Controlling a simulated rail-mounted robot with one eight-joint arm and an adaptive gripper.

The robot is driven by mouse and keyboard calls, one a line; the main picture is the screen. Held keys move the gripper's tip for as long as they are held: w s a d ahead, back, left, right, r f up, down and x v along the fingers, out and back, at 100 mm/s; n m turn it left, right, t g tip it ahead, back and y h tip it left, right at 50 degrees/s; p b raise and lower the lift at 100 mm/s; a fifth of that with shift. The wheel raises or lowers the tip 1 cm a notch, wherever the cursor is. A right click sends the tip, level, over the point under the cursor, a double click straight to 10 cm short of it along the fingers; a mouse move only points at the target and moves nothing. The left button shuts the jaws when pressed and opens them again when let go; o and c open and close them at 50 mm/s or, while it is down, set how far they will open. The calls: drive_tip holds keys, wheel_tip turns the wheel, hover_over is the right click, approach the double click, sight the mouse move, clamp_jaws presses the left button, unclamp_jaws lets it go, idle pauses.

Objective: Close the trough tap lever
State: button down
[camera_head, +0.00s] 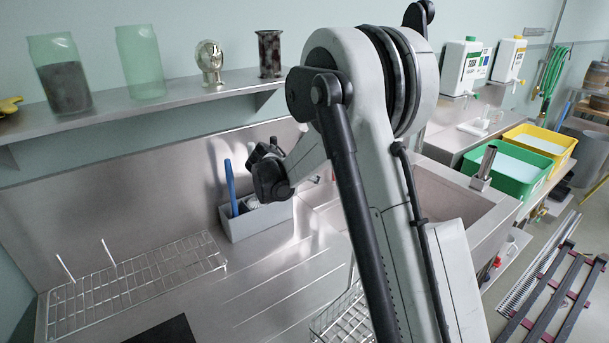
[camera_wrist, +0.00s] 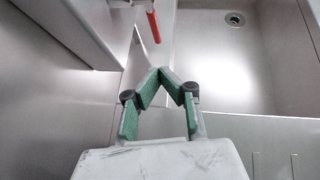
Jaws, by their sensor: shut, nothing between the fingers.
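The red tap lever (camera_wrist: 153,26) shows near the top of the wrist view, a little left of the middle. It slants slightly, and the rest of its tap is mostly out of the frame. My gripper (camera_wrist: 159,70) has green-padded fingers that meet at the tips, with nothing between them. The fingertips are just below the red lever in the picture, with a small gap between them. Right of the lever is the steel trough (camera_wrist: 215,60), with a round drain (camera_wrist: 235,18) in its floor. In the head view my arm hides the lever, and I cannot make out my fingers.
A grey caddy (camera_head: 255,218) with brushes stands on the steel worktop beside a wire rack (camera_head: 140,284). A steel shelf (camera_head: 160,101) carries jars above. Green (camera_head: 514,168) and yellow (camera_head: 541,145) tubs stand at the right. A steel ledge (camera_wrist: 85,35) lies close left of my gripper.

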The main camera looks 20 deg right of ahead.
drive_tip(key=w+d+f, duration=0.1)
drive_tip(key=w+d, duration=0.1)
drive_tip(key=d, duration=0.4)
drive_tip(key=shift+w+p, duration=0.3)
drive_tip(key=shift+p, duration=0.1)
drive_tip(key=shift+d+f, duration=0.1)
drive_tip(key=shift+d, duration=0.05)
drive_tip(key=shift+w+d+b, duration=0.2)
drive_tip(key=shift+d+b, duration=0.1)
drive_tip(key=shift+b, duration=0.3)
